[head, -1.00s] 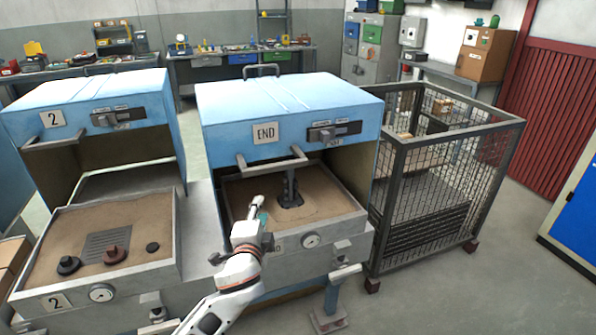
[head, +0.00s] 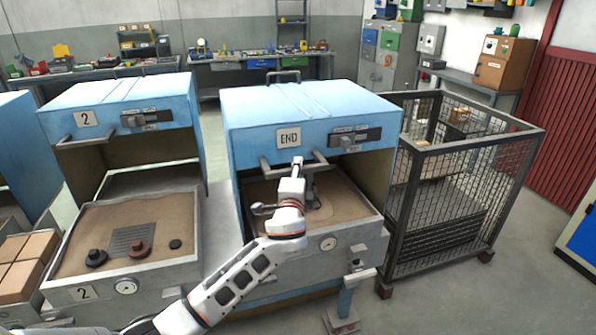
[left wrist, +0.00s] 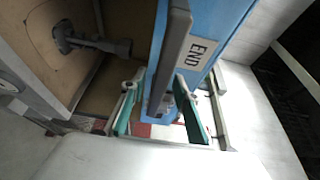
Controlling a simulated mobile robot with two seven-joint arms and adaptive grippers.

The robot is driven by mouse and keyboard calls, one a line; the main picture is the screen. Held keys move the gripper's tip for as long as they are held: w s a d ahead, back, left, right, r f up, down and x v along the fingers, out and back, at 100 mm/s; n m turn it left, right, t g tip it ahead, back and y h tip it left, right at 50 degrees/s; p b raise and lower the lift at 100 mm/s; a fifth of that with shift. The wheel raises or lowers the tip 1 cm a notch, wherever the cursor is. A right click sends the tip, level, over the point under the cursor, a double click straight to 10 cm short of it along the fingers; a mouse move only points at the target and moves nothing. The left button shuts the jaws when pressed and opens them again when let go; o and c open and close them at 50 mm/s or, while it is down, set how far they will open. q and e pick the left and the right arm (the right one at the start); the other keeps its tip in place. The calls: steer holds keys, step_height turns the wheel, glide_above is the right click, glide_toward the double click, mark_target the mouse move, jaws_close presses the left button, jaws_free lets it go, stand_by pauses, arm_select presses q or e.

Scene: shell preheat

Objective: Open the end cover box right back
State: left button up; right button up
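The blue end cover box (head: 310,130), with an END plate, sits over the sand-filled end station in the head view. Its front stands clear of the sand bed. Its grey front handle bar (head: 268,166) juts toward me, and shows in the left wrist view (left wrist: 170,55). My left gripper (head: 297,164) is at this bar, covering its middle. In the left wrist view my left gripper (left wrist: 160,103) has its green-padded fingers apart, with the bar running between them. I cannot tell whether a pad touches it. My right gripper is not in view.
A dark tool (left wrist: 85,42) stands in the end sand bed (head: 350,200). Another blue cover (head: 120,105), marked 2, stands raised to the left. A wire mesh cage (head: 460,190) stands close on the right. Open floor lies beyond the cage.

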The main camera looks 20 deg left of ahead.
arm_select(q)
steer(key=shift+w, duration=0.25)
jaws_close()
steer(key=shift+a, duration=0.15)
